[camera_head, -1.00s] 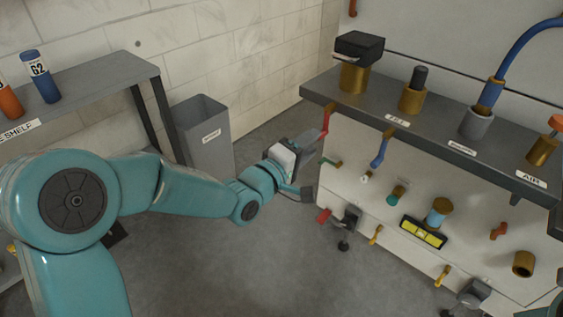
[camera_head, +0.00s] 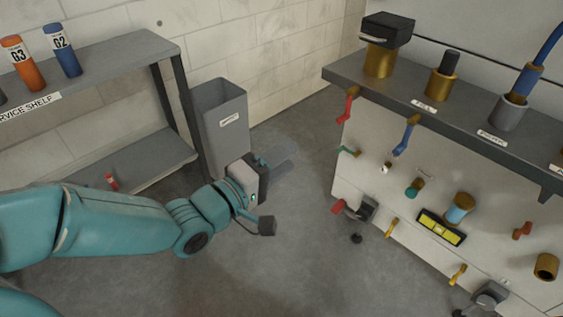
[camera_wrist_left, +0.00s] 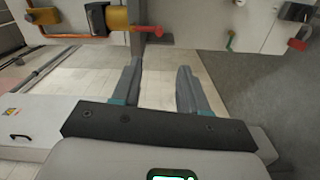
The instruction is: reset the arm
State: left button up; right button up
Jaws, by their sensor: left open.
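My left arm comes in from the left in the head view. Its gripper (camera_head: 284,156) hangs over the floor between the grey bin and the washer panel, apart from both. In the left wrist view the two fingers (camera_wrist_left: 159,88) are spread apart with nothing between them. My right gripper does not show in either view.
The washer (camera_head: 370,137) stands at the right, with red and blue levers, fittings and a grey ledge (camera_head: 405,92). A grey bin (camera_head: 222,135) stands behind the gripper. A service shelf (camera_head: 110,58) with orange and blue cylinders is at the left. Floor between is clear.

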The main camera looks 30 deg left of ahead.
pick_arm(q)
jog(key=s+d+f+g+y, duration=0.15)
jog(key=f+g, duration=0.25)
jog(key=f, duration=0.9)
jog(key=d+f+g, duration=0.3)
jog(key=f+g, duration=0.1)
jog(key=f, duration=1)
jog(key=s+d+f+m+g, duration=0.2)
jog(key=s+f+m+g, duration=0.65)
jog(key=s+f, duration=0.6)
notch_tip(320, 180, up, 34)
jog(key=s+d+m+p, duration=0.1)
jog(key=m+p, duration=0.1)
jog(key=p, duration=3.3)
jog(key=shift+s+r+y, duration=0.2)
jog(key=shift+s+y, duration=0.05)
jog(key=shift+y, duration=0.1)
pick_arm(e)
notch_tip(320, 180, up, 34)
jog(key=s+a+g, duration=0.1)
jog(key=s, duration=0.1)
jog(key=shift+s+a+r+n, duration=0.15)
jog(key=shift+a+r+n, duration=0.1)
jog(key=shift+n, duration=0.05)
